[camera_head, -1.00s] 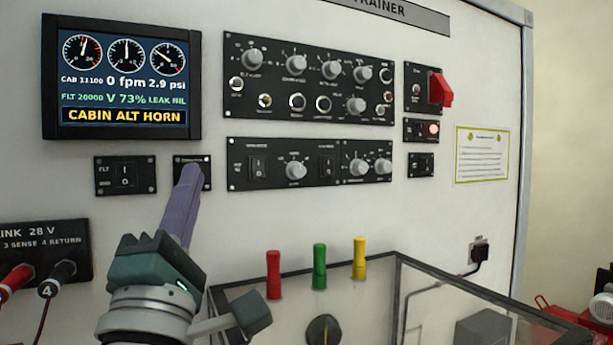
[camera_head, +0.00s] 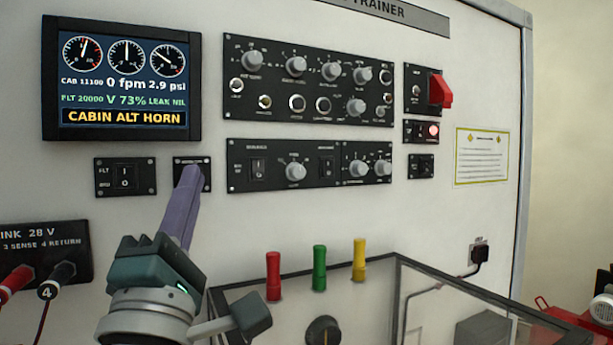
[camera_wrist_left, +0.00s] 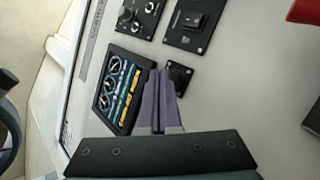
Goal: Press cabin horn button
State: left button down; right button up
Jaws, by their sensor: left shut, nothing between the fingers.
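The small black plate of the cabin horn button (camera_head: 206,175) sits on the white panel below the screen's right edge. Its middle is hidden behind my left gripper (camera_head: 192,172). The gripper's purple fingers are shut with nothing between them, and their tips overlap the plate; I cannot tell whether they touch the button. In the left wrist view the fingers (camera_wrist_left: 160,76) point at the small black plate (camera_wrist_left: 180,78), partly covering it. The screen (camera_head: 122,80) reads "CABIN ALT HORN" in yellow. My right gripper is not in view.
A FLT switch plate (camera_head: 125,176) is just left of the button. Black control panels (camera_head: 310,112) with knobs lie to the right. Red (camera_head: 273,275), green (camera_head: 319,267) and yellow (camera_head: 360,259) posts stand at a clear box's rim below. A red guarded switch (camera_head: 440,90) is further right.

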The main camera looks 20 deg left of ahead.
pick_arm(q)
jog(key=shift+w+a, duration=0.1)
dwell(0.7)
jog(key=shift+w+a, duration=0.15)
jog(key=shift+a, duration=0.05)
jog(key=shift+w+a+b, duration=0.3)
jog(key=shift+a+b, duration=0.1)
jog(key=shift+b, duration=0.1)
dwell(0.7)
jog(key=shift+s+d, duration=0.6)
jog(key=shift+d, duration=0.05)
jog(key=shift+p, duration=0.3)
jog(key=shift+s+d+p, duration=0.25)
jog(key=shift+s+d, duration=0.55)
jog(key=shift+d, duration=0.2)
jog(key=shift+s+d+p, duration=0.2)
jog(key=shift+s+d, duration=0.6)
jog(key=shift+d, duration=0.15)
